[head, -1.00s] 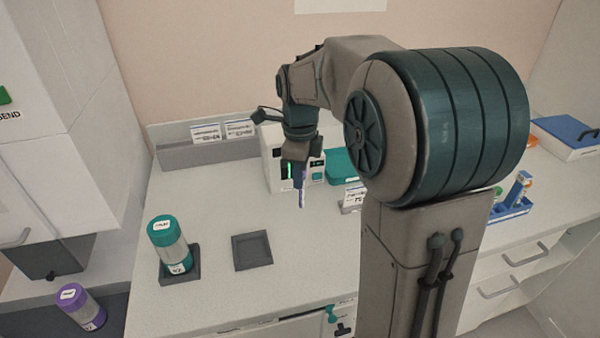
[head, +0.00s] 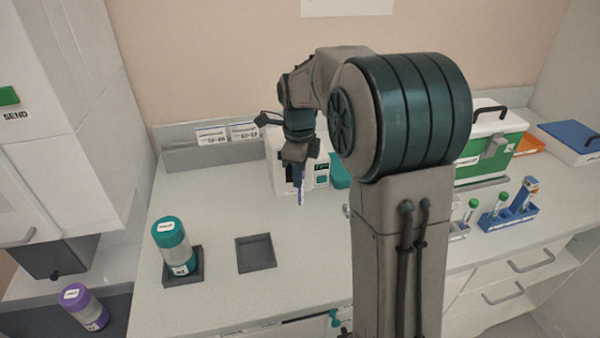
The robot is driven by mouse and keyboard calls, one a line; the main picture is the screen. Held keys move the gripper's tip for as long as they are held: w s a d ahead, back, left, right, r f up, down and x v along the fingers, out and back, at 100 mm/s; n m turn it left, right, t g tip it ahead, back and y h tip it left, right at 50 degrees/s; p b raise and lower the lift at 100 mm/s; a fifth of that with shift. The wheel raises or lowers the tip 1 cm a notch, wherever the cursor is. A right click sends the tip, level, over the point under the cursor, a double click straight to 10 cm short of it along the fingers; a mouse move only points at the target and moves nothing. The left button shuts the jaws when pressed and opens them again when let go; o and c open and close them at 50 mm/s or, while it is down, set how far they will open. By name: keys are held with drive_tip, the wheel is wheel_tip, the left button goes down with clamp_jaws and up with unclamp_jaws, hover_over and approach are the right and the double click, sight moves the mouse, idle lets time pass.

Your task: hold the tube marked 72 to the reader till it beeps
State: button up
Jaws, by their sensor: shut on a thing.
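My gripper (head: 299,170) points down in front of the reader and is shut on a slim purple-blue tube (head: 300,192). The tube hangs upright above the counter, and its marking is too small to read. The reader (head: 320,183) is a white box with small dark panels at the back of the counter. My gripper and tube hide part of its front face. I cannot tell whether the tube touches the reader.
A teal-capped canister (head: 172,247) stands on a dark square base at the left, beside an empty dark square tray (head: 256,252). A blue rack (head: 508,217) with tubes and a green-and-white box (head: 492,150) are at the right.

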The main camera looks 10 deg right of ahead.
drive_tip(key=s+r+p, duration=0.2)
drive_tip(key=s+r, duration=0.3)
idle(0.4)
